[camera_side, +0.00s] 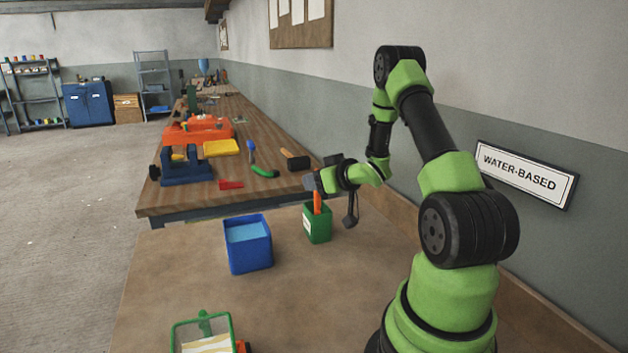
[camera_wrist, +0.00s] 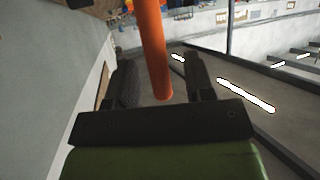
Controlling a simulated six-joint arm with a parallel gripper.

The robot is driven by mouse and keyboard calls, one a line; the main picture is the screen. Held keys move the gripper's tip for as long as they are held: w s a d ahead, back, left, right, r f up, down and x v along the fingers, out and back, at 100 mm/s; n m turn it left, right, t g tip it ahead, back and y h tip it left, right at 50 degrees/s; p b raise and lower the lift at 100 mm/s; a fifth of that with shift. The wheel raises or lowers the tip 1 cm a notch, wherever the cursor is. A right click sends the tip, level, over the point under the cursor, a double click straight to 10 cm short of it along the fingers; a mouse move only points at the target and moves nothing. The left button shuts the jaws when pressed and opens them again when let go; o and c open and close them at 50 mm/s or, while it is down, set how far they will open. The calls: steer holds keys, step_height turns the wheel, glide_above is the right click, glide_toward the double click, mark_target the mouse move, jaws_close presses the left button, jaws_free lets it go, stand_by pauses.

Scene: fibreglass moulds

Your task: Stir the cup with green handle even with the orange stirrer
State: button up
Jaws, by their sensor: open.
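The orange stirrer (camera_side: 317,203) stands upright in a green box (camera_side: 318,228) with a white label; its lower end is hidden inside. My gripper (camera_side: 316,181) is at the stirrer's upper part, above the box. In the wrist view the orange stirrer (camera_wrist: 153,45) passes between the two dark fingers of my gripper (camera_wrist: 162,78), which are apart; I cannot tell whether either touches it. The cup with green handle (camera_side: 174,341) is at the bottom edge of the side view, partly cut off. It holds streaky cream and yellowish contents.
A blue box (camera_side: 248,258) with light blue contents stands between the cup and the green box. A wooden bench (camera_side: 190,199) with a vise and tools stands behind. The table's (camera_side: 165,270) left part is clear.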

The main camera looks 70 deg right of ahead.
steer(key=shift+x, duration=1.25)
jaws_close()
step_height(320, 180, up, 11)
stand_by(0.4)
